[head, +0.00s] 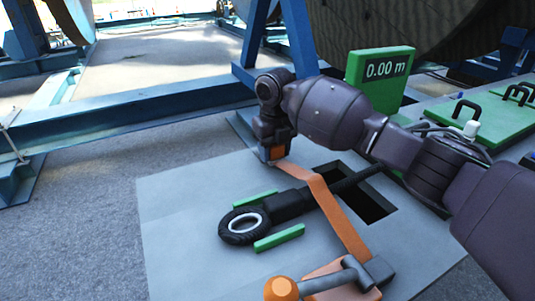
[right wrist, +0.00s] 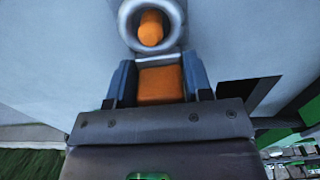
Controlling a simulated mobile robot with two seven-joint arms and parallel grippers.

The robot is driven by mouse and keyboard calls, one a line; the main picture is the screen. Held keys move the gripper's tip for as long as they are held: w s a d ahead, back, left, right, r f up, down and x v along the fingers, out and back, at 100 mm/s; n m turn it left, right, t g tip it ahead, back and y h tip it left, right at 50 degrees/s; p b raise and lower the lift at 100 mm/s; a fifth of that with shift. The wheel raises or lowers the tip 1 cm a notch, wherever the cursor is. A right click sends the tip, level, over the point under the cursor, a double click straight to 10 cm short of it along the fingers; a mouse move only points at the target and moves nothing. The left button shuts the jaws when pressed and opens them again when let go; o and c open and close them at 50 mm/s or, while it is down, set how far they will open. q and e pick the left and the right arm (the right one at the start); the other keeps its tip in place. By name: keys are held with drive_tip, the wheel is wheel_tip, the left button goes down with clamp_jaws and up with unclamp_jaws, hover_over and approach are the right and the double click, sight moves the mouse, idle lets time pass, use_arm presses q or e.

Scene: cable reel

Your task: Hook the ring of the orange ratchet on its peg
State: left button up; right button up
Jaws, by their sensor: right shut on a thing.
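My right gripper (head: 276,152) comes in from the right in the head view, above the grey plate (head: 175,200). It is shut on the orange end block of the ratchet strap (head: 340,217), which runs down to the orange ratchet (head: 328,287) at the bottom. In the right wrist view the orange block (right wrist: 160,85) sits between both fingers. A pale grey ring (right wrist: 130,18) lies just beyond it, with an orange round peg (right wrist: 151,27) showing inside its opening. I cannot tell whether the ring is around the peg or only above it. The head view hides the ring. My left gripper is not in view.
A black cable end with a round loop (head: 240,238) lies between two green bars (head: 279,237) on the plate. A dark rectangular opening (head: 367,207) is beside the strap. A green display (head: 380,75) reads 0.00 m. Blue frame beams (head: 170,100) stand behind.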

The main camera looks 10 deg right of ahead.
idle(0.3)
drive_tip(key=o, duration=1.1)
drive_tip(key=shift+f, duration=0.1)
wheel_tip(320, 180, up, 11)
drive_tip(key=shift+p, duration=1.2)
